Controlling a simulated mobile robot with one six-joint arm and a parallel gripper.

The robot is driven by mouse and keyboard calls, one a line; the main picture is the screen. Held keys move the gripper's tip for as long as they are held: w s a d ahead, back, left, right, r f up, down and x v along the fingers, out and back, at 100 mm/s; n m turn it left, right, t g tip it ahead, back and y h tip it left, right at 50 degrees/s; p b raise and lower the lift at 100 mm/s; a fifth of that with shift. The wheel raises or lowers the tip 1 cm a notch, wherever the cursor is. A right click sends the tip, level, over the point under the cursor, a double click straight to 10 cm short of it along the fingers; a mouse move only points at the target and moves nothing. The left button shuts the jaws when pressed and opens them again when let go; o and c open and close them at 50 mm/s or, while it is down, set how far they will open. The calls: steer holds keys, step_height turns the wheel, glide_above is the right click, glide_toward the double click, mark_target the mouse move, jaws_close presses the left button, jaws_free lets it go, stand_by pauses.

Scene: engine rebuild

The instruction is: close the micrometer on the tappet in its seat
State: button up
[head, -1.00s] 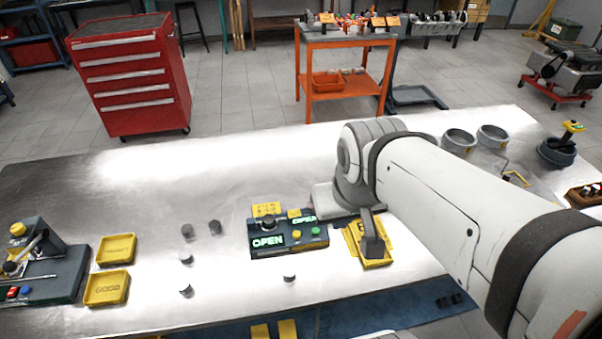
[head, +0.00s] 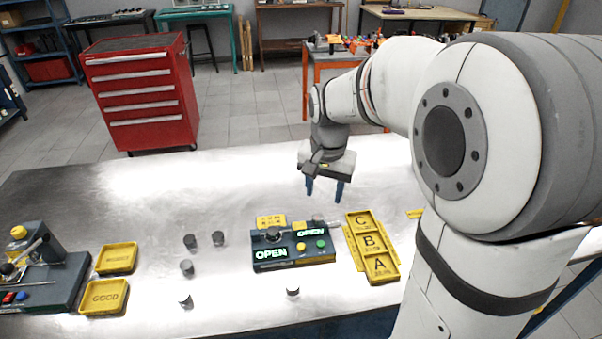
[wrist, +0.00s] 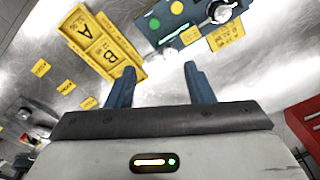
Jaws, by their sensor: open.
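The micrometer (head: 292,254) is a dark blue box on the metal bench, with a yellow and a green button and two green displays that both read OPEN. It also shows at the top of the wrist view (wrist: 168,38). A dark round part (head: 273,234) stands on its top left; I cannot tell whether this is the tappet in its seat. My gripper (head: 325,189) is open and empty, above the bench behind the micrometer and a little to its right. Its two blue fingers point down. In the wrist view, the open fingers (wrist: 160,72) are apart from the micrometer.
A yellow tray (head: 367,239) marked A, B, C lies right of the micrometer. Several loose grey cylinders (head: 187,267) stand left and in front of it. Yellow trays, one marked GOOD (head: 104,297), and a dark fixture (head: 40,285) are at left.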

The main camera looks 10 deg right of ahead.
steer(key=m, duration=0.2)
glide_above(318, 216)
steer(key=shift+g, duration=0.4)
step_height(318, 216, down, 4)
steer(key=shift+f+b, duration=0.2)
steer(key=shift+b, duration=0.1)
step_height(318, 216, down, 8)
steer(key=shift+r+p, duration=0.2)
steer(key=shift+p, duration=0.2)
